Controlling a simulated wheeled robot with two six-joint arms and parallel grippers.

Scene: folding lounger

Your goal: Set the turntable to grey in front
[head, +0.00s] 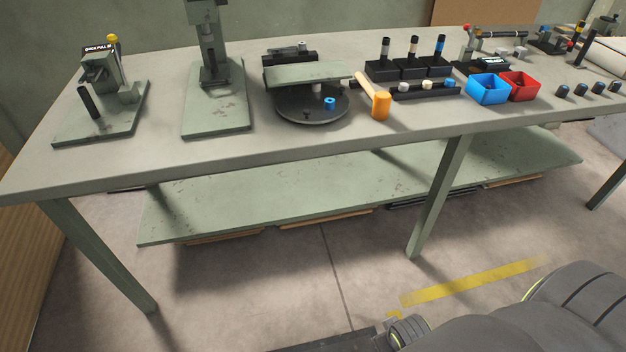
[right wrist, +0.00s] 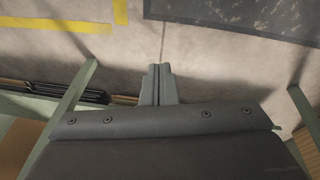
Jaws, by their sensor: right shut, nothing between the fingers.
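The turntable (head: 290,112) is a dark round disc standing on the workbench, left of the orange-headed mallet. A grey-green plate (head: 305,73) stands across its middle and hides part of the disc. A small blue cylinder (head: 329,103) sits on the near side of the disc, towards the front right. A small dark knob also shows near the front edge. No grey piece shows on the near side; the far side is partly hidden. My right gripper (right wrist: 158,68) shows in the right wrist view, shut and empty, above the floor. My left gripper is not in view.
The workbench (head: 180,155) also holds a press (head: 213,100), a clamp fixture (head: 100,105), the mallet (head: 379,104), black holders with handles (head: 410,69), a blue bin (head: 487,89) and a red bin (head: 519,86). The bench's front strip before the turntable is clear.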

